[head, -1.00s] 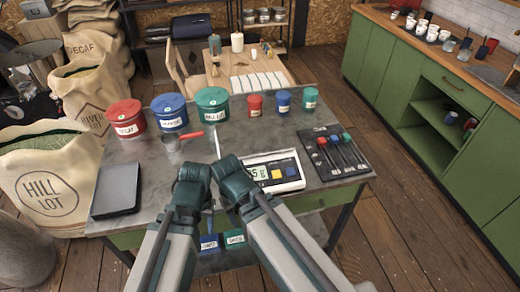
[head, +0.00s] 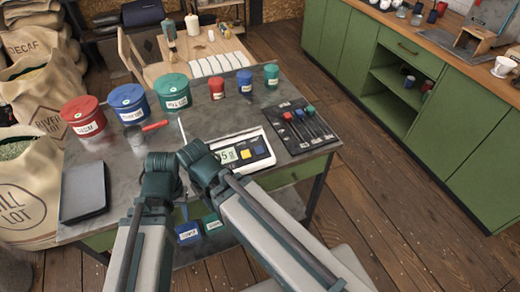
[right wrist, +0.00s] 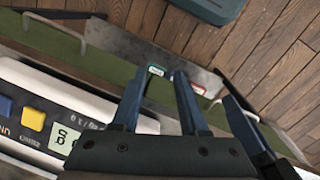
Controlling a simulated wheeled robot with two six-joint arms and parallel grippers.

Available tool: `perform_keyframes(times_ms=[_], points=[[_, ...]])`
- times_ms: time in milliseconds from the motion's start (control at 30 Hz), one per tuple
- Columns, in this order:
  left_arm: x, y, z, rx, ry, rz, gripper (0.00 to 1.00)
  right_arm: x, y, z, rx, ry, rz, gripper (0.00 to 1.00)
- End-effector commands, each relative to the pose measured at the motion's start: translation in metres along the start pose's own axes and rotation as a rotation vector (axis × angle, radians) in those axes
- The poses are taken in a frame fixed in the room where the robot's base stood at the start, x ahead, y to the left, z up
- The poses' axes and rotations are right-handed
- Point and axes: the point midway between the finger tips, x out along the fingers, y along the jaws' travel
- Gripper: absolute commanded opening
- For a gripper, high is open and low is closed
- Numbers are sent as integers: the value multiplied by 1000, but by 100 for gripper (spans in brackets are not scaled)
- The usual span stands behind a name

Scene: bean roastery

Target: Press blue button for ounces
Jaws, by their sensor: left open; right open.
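The white scale (head: 228,141) sits near the table's right front, with a lit display (head: 229,155). Its blue button (head: 259,148) is to the right of its yellow button (head: 245,153). In the right wrist view the blue button (right wrist: 6,108) is cut by the left edge, beside the yellow button (right wrist: 33,119). My right gripper (right wrist: 160,98) is open and empty, beside the scale on its display side and apart from the buttons. My left gripper (head: 184,211) is low between the forearms, mostly hidden, with nothing seen in it.
Several canisters (head: 173,92) stand along the back. A dark flat pad (head: 84,192) lies at left. Blue (head: 188,233) and green (head: 212,224) labelled bins are below the table's front.

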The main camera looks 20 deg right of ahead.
Motion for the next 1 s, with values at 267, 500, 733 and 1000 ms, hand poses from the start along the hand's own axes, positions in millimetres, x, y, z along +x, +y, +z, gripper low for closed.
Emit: perform_keyframes(times_ms=[267,500,733,1000], points=[[0,0,0,0,0,0,50,0,0,0,0,0,0,0],[0,0,0,0,0,0,50,0,0,0,0,0,0,0],[0,0,0,0,0,0,50,0,0,0,0,0,0,0],[0,0,0,0,0,0,50,0,0,0,0,0,0,0]])
